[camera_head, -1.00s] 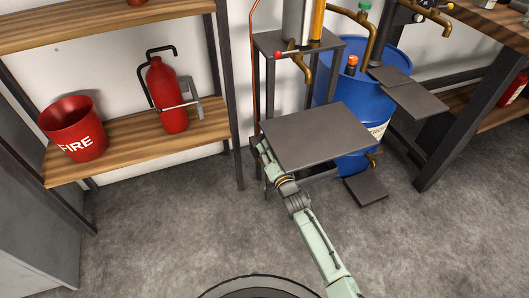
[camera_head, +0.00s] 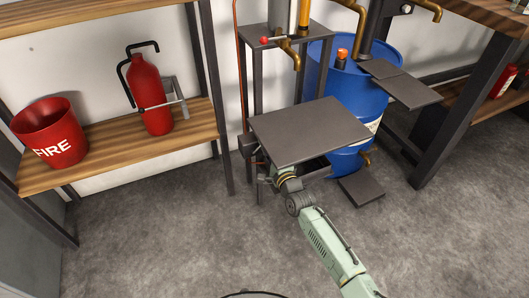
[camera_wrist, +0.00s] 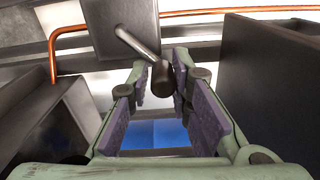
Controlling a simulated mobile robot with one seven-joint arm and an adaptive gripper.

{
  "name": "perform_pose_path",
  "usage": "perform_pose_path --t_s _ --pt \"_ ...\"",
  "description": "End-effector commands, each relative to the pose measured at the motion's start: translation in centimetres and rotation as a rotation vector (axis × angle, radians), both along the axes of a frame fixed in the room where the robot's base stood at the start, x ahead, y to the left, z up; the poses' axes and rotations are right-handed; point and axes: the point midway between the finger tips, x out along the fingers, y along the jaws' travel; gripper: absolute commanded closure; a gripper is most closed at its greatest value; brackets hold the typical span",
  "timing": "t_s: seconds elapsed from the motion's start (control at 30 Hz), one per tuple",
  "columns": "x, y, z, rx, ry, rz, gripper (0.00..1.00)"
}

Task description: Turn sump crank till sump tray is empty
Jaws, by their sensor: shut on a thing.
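In the wrist view a dark box (camera_wrist: 125,22) has a grey metal crank arm (camera_wrist: 138,42) coming out of it, ending in a dark cylindrical handle (camera_wrist: 162,78). My gripper (camera_wrist: 162,82), with green fingers and purple pads, is shut on this crank handle. In the head view the front of my arm reaches under a flat dark plate (camera_head: 310,132), which hides the gripper and crank there. I cannot tell which part is the sump tray, and its contents are not visible.
A blue drum (camera_head: 345,95) stands behind the plate, with brass taps above. A low dark plate (camera_head: 361,191) is at the drum's foot. Left, a wooden shelf (camera_head: 100,140) holds a red fire bucket (camera_head: 48,133) and an extinguisher (camera_head: 150,95). The floor in front is clear.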

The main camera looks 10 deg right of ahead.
Motion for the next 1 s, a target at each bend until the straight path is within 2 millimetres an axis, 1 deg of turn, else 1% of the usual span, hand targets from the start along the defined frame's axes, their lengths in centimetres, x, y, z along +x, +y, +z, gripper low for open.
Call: perform_pose_path --t_s 0.03,0.3,0.9,0.93,1.0 --pt "-0.08 0.38 -0.73 0.028 0.015 0.008 1.0" --pt "0.0 0.17 -0.95 0.131 0.048 0.008 1.0" --pt "0.0 0.26 -0.86 0.161 0.057 0.01 1.0" --pt "0.01 0.27 -0.86 0.161 0.057 0.01 0.8" --pt "0.02 0.25 -0.83 0.161 0.056 0.01 0.76"
